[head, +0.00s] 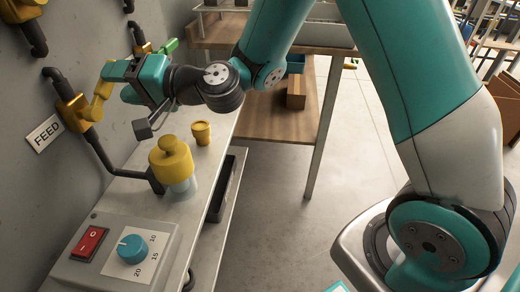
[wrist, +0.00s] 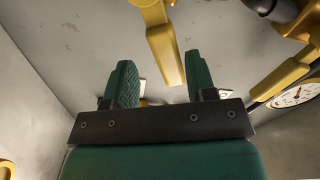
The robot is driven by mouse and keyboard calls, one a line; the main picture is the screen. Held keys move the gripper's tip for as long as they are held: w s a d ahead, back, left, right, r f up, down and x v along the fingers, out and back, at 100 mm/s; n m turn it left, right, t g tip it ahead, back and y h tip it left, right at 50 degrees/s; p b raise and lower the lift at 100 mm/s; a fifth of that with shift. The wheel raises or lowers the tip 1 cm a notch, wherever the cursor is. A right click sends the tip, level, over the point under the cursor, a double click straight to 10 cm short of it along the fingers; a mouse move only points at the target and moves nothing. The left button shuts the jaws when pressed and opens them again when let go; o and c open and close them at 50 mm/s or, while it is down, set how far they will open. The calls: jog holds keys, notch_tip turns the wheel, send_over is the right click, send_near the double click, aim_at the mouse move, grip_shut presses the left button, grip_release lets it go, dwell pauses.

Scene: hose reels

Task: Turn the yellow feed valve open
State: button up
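The yellow feed valve (head: 72,110) sits on a black pipe on the grey wall, just above the FEED label (head: 44,133). Its yellow lever (head: 102,98) sticks out from the body towards my gripper (head: 108,78). The wrist view shows a yellow lever (wrist: 165,50) hanging down between the two green fingers of my gripper (wrist: 158,70). The fingers are spread, with a gap visible on each side of the lever in that view. In the head view, my wrist partly hides the fingertips, so contact cannot be told there.
A yellow-lidded jar (head: 171,160) and a yellow cup (head: 202,132) stand on the bench below my arm. A control box (head: 160,232) with a red switch and blue knob is nearer. A gauge (wrist: 297,95) is at the right in the wrist view.

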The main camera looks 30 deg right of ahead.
jog(key=b+v, duration=0.7)
jog(key=v, duration=0.6)
jog(key=s+a+f+n+g+h+p, duration=0.1)
jog(key=s+a+n+g+h+p, duration=0.3)
jog(key=s+n+g, duration=0.5)
jog(key=s+d+n+g+h+p, duration=0.1)
jog(key=s+d+h+p, duration=0.3)
jog(key=s, duration=0.5)
jog(key=shift+d+g+h+p, duration=0.3)
jog(key=shift+d+g+h, duration=0.2)
jog(key=shift+d+h, duration=0.45)
